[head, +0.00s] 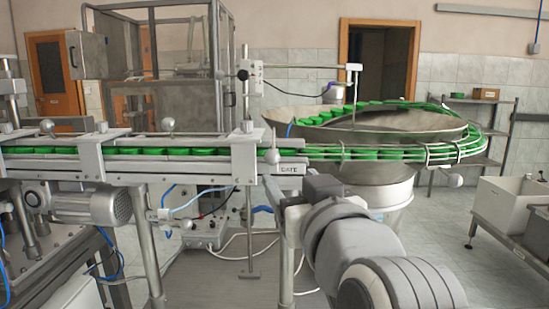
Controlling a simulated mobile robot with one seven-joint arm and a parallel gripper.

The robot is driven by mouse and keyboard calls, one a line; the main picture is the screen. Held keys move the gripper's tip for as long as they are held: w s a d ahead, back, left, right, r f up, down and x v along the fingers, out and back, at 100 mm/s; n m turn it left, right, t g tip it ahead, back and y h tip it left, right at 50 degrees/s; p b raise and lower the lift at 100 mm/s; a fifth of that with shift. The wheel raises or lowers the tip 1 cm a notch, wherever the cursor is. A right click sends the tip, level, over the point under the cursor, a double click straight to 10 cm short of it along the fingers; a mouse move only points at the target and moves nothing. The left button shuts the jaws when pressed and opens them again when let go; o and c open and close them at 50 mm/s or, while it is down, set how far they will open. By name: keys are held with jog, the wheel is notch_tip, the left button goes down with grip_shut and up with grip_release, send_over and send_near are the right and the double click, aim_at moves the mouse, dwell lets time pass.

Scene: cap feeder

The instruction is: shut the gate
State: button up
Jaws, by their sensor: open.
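A plate lettered GATE (289,169) is on the near side of the cap conveyor, at the middle of the head view. A small upright lever with a pale round knob (272,156) stands at the left end of this plate. Whether the gate itself is open or shut cannot be made out. My gripper (275,190) is just below the plate and the lever, reaching in from the lower right. Its jaws are open and seem empty. My wrist and arm hide part of what lies behind them.
Green caps (150,152) line the conveyor rails (60,165). A large feeder bowl (400,125) with a curved cap track stands behind on the right. A motor (100,207) hangs under the conveyor at left. Cables hang below the rail, and a grey bin (510,205) is at far right.

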aim_at(274, 159)
jog(key=x, duration=1.3)
jog(key=shift+w, duration=0.4)
jog(key=shift+r, duration=0.1)
grip_shut()
dwell(0.9)
